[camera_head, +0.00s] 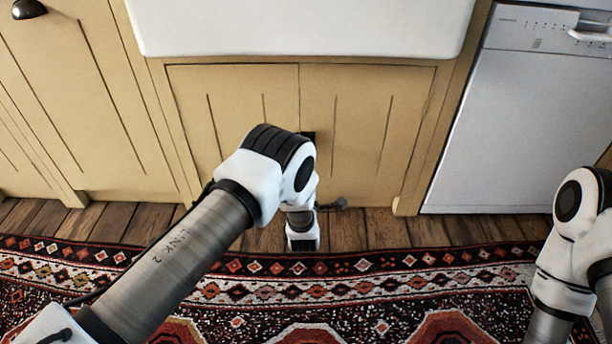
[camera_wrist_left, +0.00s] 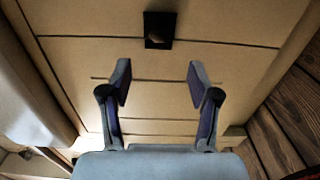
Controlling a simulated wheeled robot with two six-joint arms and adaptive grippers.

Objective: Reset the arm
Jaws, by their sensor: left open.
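My left arm (camera_head: 180,255) comes in from the lower left of the head view and reaches toward the cabinet under the sink, its elbow bent in front of the doors. My left gripper (camera_wrist_left: 158,84) is open and empty in the left wrist view, with its two fingers apart in front of a cream cabinet door (camera_wrist_left: 215,65). In the head view the arm mostly hides this gripper. My right arm (camera_head: 572,240) shows at the right edge of the head view; its gripper is out of the frame.
A dark square fitting with a knob (camera_wrist_left: 160,30) is on the cabinet front, just beyond my left fingers. A white sink (camera_head: 300,28) overhangs the cabinet doors (camera_head: 370,130). A white dishwasher (camera_head: 520,125) stands right. A patterned rug (camera_head: 400,290) covers the wooden floor (camera_head: 380,232).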

